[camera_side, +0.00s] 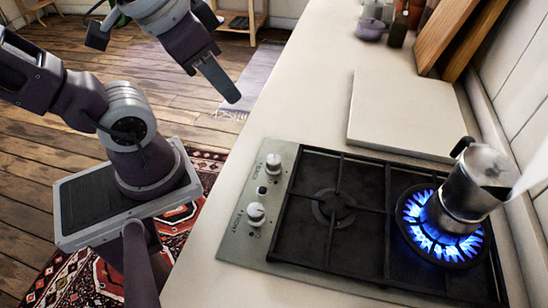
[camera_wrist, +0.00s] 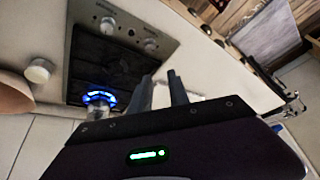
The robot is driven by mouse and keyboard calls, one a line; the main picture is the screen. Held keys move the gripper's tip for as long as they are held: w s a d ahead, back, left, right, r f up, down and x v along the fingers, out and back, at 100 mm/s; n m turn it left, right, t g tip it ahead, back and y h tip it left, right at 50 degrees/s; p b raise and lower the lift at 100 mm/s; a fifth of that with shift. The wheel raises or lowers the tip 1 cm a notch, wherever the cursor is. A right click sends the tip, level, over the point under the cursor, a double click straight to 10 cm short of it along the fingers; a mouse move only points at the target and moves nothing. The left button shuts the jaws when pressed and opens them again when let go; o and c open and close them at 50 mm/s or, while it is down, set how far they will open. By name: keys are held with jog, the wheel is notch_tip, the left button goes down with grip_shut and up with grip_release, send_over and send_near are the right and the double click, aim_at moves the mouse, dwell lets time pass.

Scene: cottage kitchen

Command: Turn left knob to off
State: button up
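The gas hob (camera_side: 285,262) is set in the pale counter. It has two pale knobs on its metal strip, a far knob (camera_side: 273,163) and a near knob (camera_side: 256,213). The wrist view also shows two knobs, one knob (camera_wrist: 108,25) and another knob (camera_wrist: 150,45). I cannot tell for certain which is the left one. The right-hand burner (camera_side: 443,250) burns with a blue flame under a metal moka pot (camera_side: 468,190). The other burner (camera_side: 334,208) is unlit. My gripper (camera_side: 230,92) is above and beyond the counter's edge, apart from both knobs. Its fingers (camera_wrist: 161,92) are apart and empty.
A white board (camera_side: 405,112) lies beyond the hob, with wooden boards (camera_side: 450,38) leaning on the wall behind. Small pots and a dark bottle (camera_side: 398,28) stand at the far end. The counter strip left of the knobs is clear.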

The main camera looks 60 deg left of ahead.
jog(key=o, duration=0.5)
jog(key=w+a+f+g+y, duration=0.2)
jog(key=w+f+g+y, duration=0.1)
jog(key=f, duration=0.4)
jog(key=shift+a+f+m+g, duration=0.2)
jog(key=shift+f+m+g, duration=0.2)
jog(key=shift+g, duration=0.5)
jog(key=m+h, duration=0.1)
jog(key=h, duration=0.3)
send_over(274, 159)
notch_tip(274, 159, down, 4)
jog(key=shift+f, duration=0.1)
notch_tip(274, 159, down, 7)
jog(key=shift+r, duration=0.1)
grip_shut()
